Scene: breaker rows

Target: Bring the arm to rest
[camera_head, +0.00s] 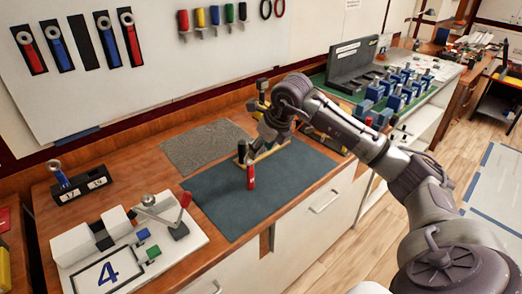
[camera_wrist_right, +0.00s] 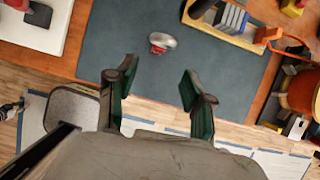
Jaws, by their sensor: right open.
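My right gripper (camera_head: 268,140) hangs above the blue-grey mat (camera_head: 225,205) on the wooden bench, at the end of my right arm. In the right wrist view its two dark green fingers (camera_wrist_right: 158,90) are spread apart with nothing between them. A red-handled tool (camera_head: 251,176) stands upright on the mat, a little below the gripper in the head view. It also shows in the right wrist view (camera_wrist_right: 159,43), beyond the fingertips and apart from them. My left gripper is not in view.
A wooden tray (camera_wrist_right: 228,27) stands at the mat's back. A white board with a "4" card (camera_head: 96,272) and a red-handled lever sits left. A black holder marked 17 and 16 (camera_head: 80,190) stands behind it. Blue breakers (camera_head: 392,95) line a green mat at right.

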